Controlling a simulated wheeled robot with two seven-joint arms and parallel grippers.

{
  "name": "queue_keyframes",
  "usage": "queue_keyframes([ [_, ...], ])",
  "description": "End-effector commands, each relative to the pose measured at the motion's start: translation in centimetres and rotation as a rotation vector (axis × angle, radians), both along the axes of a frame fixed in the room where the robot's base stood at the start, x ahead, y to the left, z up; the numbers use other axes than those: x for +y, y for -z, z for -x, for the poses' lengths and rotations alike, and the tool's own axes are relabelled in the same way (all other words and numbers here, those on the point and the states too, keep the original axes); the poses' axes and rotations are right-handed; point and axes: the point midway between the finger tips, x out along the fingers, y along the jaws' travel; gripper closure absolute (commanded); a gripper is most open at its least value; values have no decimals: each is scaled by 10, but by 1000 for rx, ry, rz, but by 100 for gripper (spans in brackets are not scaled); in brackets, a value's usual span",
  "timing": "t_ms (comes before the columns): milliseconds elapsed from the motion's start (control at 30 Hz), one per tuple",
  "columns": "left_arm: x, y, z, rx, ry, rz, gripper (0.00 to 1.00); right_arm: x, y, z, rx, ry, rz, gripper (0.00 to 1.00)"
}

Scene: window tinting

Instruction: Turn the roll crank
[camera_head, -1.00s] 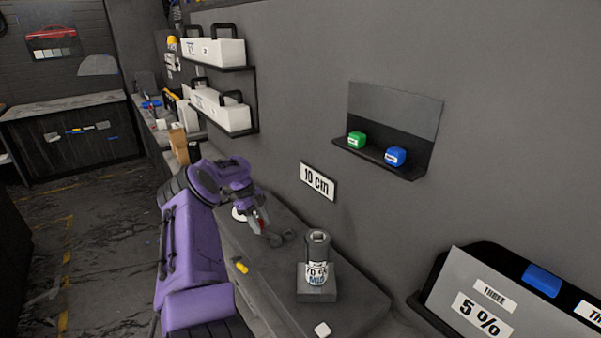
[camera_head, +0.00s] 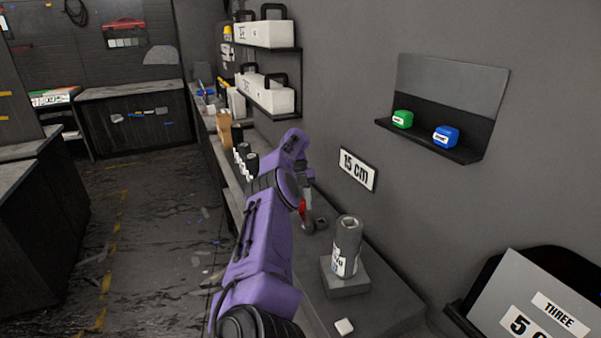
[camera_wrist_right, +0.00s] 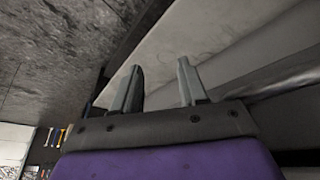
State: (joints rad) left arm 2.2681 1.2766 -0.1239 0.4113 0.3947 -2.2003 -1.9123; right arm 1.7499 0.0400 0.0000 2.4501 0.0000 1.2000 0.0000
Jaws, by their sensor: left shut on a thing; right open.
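The film roll (camera_head: 347,245) stands upright as a grey labelled cylinder on a square block (camera_head: 345,281) on the bench along the wall. The roll crank (camera_head: 308,224) is a small dark and red part behind and left of the roll. My purple left arm reaches over the bench, and my left gripper (camera_head: 304,208) is shut on the crank; its fingertips are small and partly hidden by the wrist. A wall sign (camera_head: 357,169) above reads 15 cm. My right gripper (camera_wrist_right: 159,72) is open and empty in the right wrist view.
A small white block (camera_head: 344,326) lies on the bench's front part. Several dark bottles (camera_head: 243,160) stand on the bench beyond my left arm. A wall shelf (camera_head: 465,154) holds a green and a blue block. The floor to the left is open.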

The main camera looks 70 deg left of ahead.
Motion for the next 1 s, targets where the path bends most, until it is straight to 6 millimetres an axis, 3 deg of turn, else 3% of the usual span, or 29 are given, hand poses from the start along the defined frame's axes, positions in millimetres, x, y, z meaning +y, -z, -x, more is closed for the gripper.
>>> queue_keyframes([
  [767,1,-5,-4,-10,42,-9,100,0,1,0,0,0,0,57],
  [800,1,-5,-4,-10,42,-9,50,0,1,0,0,0,0,57],
  [833,1,-5,-4,-9,42,-9,43,0,1,0,0,0,0,57],
  [1000,1,-3,-3,-7,43,-5,43,0,1,0,0,0,0,57],
])
